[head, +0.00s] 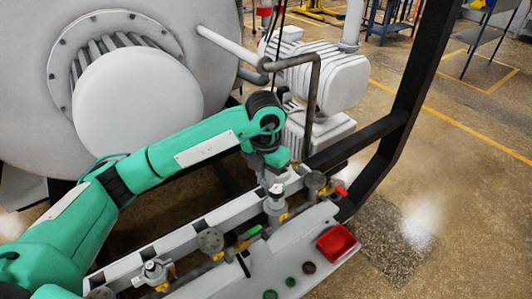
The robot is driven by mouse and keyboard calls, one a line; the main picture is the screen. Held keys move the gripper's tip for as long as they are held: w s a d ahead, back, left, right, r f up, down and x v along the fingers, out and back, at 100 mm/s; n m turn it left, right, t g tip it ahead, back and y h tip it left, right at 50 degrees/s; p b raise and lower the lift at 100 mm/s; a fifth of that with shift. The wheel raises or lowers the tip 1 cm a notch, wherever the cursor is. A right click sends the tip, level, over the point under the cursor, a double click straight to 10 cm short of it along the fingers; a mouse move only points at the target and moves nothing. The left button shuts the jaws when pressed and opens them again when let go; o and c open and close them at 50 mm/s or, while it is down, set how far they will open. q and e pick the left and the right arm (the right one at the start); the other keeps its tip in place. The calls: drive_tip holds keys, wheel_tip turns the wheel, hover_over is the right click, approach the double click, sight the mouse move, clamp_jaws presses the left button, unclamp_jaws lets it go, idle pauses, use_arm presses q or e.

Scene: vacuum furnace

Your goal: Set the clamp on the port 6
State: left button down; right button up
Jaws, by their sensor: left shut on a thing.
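My left gripper (272,174) points down over the far part of a pale manifold rail (188,238). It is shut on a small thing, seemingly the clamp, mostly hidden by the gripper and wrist. Right below it is a grey port fitting (275,207) with a yellow tag; I cannot tell whether they touch. Other ports along the rail include a capped one at the near left (155,270), a round flanged one (210,241) and one at the right (315,184). The tag numbers are too small to read, so I cannot tell which is port 6. My right gripper is not in view.
A large furnace door (137,102) stands behind my arm. A black frame post (408,110) rises at the right.

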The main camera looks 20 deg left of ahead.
use_arm(q)
drive_tip(key=shift+r, duration=0.15)
drive_tip(key=shift+f, duration=0.3)
wheel_tip(320, 180, down, 14)
drive_tip(key=b, duration=0.7)
idle(1.4)
idle(0.7)
drive_tip(key=c, duration=1.3)
unclamp_jaws()
